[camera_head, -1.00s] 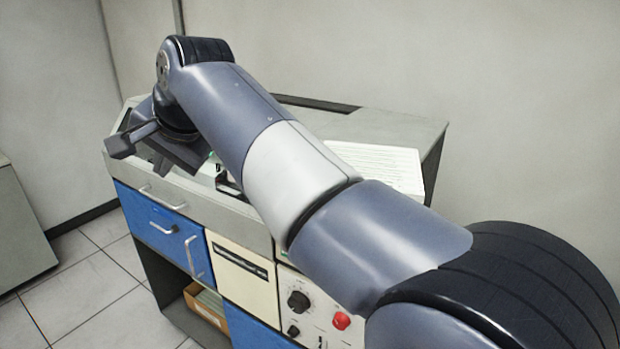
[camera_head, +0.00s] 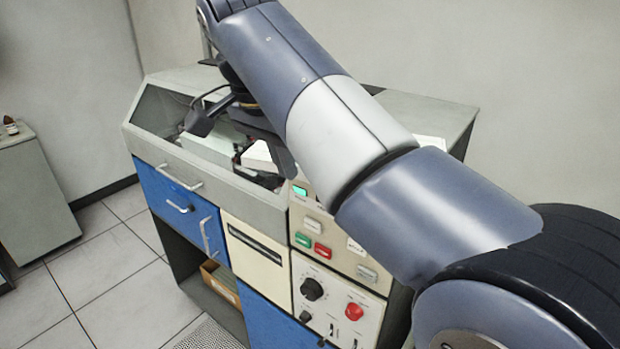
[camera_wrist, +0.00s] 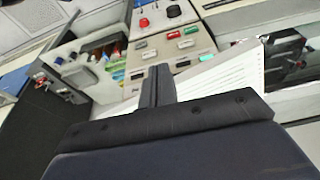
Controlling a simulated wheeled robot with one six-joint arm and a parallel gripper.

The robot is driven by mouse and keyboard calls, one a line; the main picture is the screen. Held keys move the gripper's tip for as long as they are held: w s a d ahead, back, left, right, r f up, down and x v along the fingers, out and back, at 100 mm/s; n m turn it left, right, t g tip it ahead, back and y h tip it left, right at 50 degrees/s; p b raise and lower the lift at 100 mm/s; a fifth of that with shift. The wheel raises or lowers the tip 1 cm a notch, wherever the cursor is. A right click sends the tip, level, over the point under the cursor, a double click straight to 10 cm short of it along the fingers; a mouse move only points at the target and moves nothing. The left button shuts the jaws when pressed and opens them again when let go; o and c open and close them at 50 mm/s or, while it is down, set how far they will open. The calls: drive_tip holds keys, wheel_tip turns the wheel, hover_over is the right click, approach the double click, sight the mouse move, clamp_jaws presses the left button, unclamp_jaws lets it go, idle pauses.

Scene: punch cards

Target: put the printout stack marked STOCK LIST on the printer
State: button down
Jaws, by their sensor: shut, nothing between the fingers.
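A white sheet or stack of printed paper (camera_wrist: 225,82) lies on top of the machine, beside my gripper in the wrist view. In the head view only a pale edge of it (camera_head: 430,143) shows behind my arm. No STOCK LIST marking is legible. My gripper (camera_wrist: 158,82) is shut and empty, its fingers together in front of the paper. I cannot tell which thing is the printer.
The grey machine has blue drawers (camera_head: 168,200), a cream control panel (camera_head: 322,290) with knobs and buttons, and a glazed recess (camera_head: 160,112) on top. A box (camera_head: 218,282) sits on its lower shelf. A grey cabinet (camera_head: 32,200) with a small bottle (camera_head: 11,126) stands left. Tiled floor is free between.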

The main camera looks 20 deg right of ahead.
drive_tip(key=w+d+f+p, duration=0.1)
drive_tip(key=w+d+f, duration=0.2)
drive_tip(key=d+f, duration=0.1)
drive_tip(key=shift+x, duration=0.8)
drive_tip(key=shift+d, duration=0.1)
